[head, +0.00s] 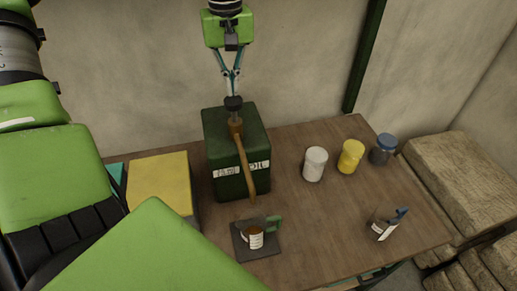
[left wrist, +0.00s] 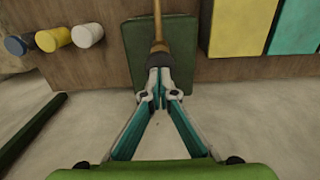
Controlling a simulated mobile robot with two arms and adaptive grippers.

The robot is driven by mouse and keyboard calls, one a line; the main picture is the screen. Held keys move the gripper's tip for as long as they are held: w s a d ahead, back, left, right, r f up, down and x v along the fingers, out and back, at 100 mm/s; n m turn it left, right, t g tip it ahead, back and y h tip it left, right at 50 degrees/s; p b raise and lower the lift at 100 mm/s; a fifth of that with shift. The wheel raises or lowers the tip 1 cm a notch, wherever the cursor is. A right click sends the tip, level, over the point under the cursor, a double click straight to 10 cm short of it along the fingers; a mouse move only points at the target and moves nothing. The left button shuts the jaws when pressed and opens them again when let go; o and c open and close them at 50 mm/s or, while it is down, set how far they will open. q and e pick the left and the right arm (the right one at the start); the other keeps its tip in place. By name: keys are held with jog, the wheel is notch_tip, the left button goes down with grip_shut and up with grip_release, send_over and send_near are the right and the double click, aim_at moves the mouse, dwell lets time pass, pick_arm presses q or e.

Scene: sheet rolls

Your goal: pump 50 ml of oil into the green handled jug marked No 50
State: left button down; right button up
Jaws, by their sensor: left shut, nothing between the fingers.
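The green-handled jug (head: 256,240) stands upright on a dark square pad (head: 262,254), below the end of the brown spout (head: 244,165). Brown oil shows inside it; its white label is too small to read. The dark green oil tank (head: 222,150) stands behind, with the pump's black knob (head: 234,104) on top. My left gripper (head: 232,93) points down over the knob, shut and empty, its fingertips at or just above it. In the left wrist view the closed fingers (left wrist: 159,82) meet over the knob and partly hide it. My right gripper is not in view.
A blue-handled jug (head: 383,226) stands at the right of the wooden table (head: 318,222). A yellow box (head: 160,182) is left of the tank. Stacked sacks (head: 462,180) lie beyond the right edge.

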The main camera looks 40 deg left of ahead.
aim_at(233, 100)
pick_arm(q)
jog(key=shift+f, duration=0.15)
jog(key=shift+s+f+b, duration=0.1)
jog(key=shift+f+b, duration=1.95)
jog(key=shift+f, duration=0.6)
jog(key=shift+r, duration=0.1)
jog(key=shift+r+p, duration=2)
jog(key=shift+r, duration=0.75)
notch_tip(233, 100, up, 6)
jog(key=p, duration=0.4)
